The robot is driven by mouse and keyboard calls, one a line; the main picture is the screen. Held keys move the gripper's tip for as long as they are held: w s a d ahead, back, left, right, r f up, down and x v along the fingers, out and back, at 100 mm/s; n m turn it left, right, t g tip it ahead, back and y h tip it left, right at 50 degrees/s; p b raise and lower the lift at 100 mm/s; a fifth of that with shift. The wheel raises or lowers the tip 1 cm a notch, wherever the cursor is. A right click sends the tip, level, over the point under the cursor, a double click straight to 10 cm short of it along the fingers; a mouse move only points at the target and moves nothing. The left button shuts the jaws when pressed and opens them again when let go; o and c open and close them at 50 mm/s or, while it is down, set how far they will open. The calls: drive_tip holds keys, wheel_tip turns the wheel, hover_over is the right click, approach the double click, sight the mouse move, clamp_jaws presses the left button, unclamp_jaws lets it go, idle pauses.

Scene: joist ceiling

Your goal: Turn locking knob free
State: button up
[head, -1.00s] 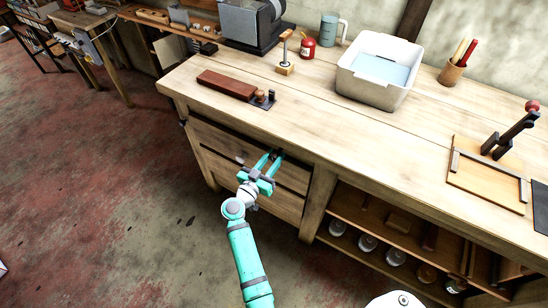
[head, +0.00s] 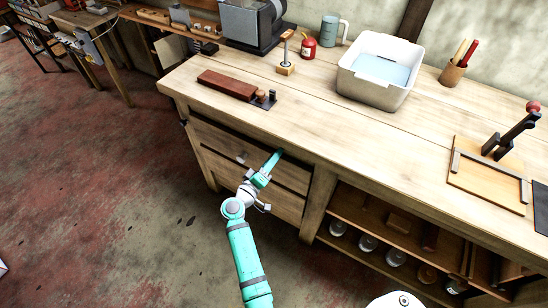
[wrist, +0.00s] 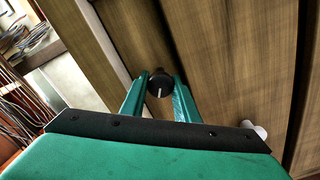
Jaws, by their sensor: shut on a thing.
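The locking knob (wrist: 160,84) is a small black round knob with a white line on it, on the wooden front of the workbench. In the wrist view it sits between the two green fingers of my gripper (wrist: 159,86), which are shut on it from both sides. The white line runs nearly up and down in that view. In the head view my gripper (head: 274,157) reaches the bench front just under the top edge, near the top drawer (head: 220,148). It hides the knob there.
A pale drawer knob (wrist: 256,130) stands out close beside my gripper in the wrist view. The benchtop (head: 300,110) overhangs the drawers. A sharpening stone (head: 228,84) and a white tub (head: 377,95) stand on it. Open shelves (head: 385,222) are to the right.

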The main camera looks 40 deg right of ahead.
drive_tip(key=n, duration=0.5)
drive_tip(key=shift+f+n, duration=0.15)
drive_tip(key=shift+n, duration=0.15)
drive_tip(key=n, duration=0.6)
drive_tip(key=shift+f, duration=0.1)
drive_tip(key=n, duration=0.6)
drive_tip(key=shift+n, duration=0.3)
drive_tip(key=n, duration=0.5)
drive_tip(key=shift+s+f+n, duration=0.1)
drive_tip(key=shift+s+n, duration=0.05)
drive_tip(key=shift+n, duration=0.25)
drive_tip(key=o, duration=1)
